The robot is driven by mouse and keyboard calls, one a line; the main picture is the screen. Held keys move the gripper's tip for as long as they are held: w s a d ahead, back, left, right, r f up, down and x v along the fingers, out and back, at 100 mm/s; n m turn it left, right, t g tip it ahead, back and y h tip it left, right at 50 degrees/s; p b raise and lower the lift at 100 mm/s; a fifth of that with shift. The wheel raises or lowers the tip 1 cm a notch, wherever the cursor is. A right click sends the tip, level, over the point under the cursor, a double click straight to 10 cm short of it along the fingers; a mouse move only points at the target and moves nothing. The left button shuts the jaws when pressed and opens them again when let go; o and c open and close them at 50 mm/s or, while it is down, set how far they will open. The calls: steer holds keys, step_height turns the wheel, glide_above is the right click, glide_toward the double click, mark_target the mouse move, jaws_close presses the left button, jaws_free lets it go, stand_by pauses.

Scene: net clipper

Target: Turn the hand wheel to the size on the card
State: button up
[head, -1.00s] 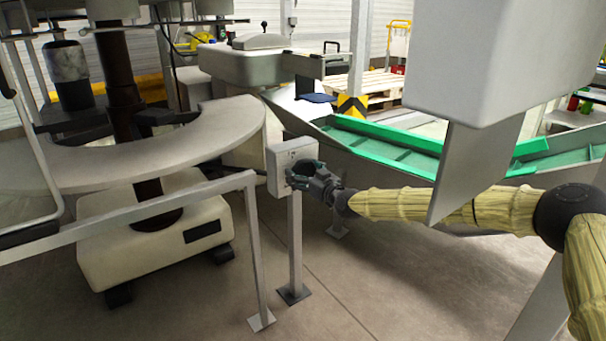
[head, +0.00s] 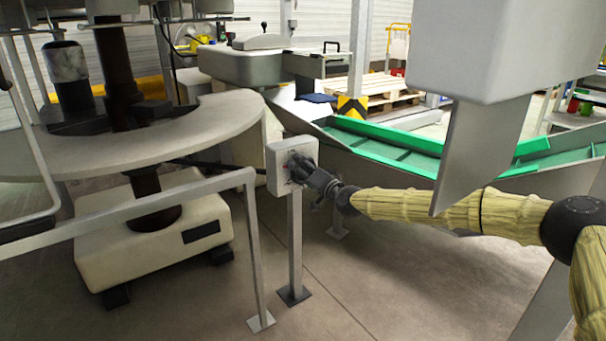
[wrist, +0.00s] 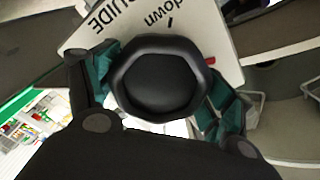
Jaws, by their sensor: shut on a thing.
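The hand wheel (wrist: 158,78) is a black, many-sided knob that fills the middle of the wrist view. My gripper (wrist: 160,88) is shut on it, with one teal-padded finger on each side of the rim. The wheel sits in front of a pale plate (wrist: 205,32) with the printed words "down" and "GUIDE", seen upside down, and a small red mark. In the head view my gripper (head: 302,170) is against the face of the pale box (head: 274,168) on a post and hides the wheel there. No size card can be made out.
A grey rail (head: 130,207) stands left of the post. A large machine with a round grey table (head: 210,135) is behind it. A green-lined chute (head: 390,145) runs behind my arm. A grey panel (head: 475,150) hangs close above my forearm. The floor around the post is clear.

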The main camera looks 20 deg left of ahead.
steer(key=m+b, duration=0.1)
steer(key=m, duration=0.3)
steer(key=shift+w+d+f+m+b, duration=0.1)
steer(key=shift+m+b, duration=0.25)
steer(key=shift+m, duration=0.05)
steer(key=m+b, duration=0.1)
steer(key=m, duration=0.3)
stand_by(0.4)
steer(key=o, duration=0.9)
steer(key=shift+o, duration=0.2)
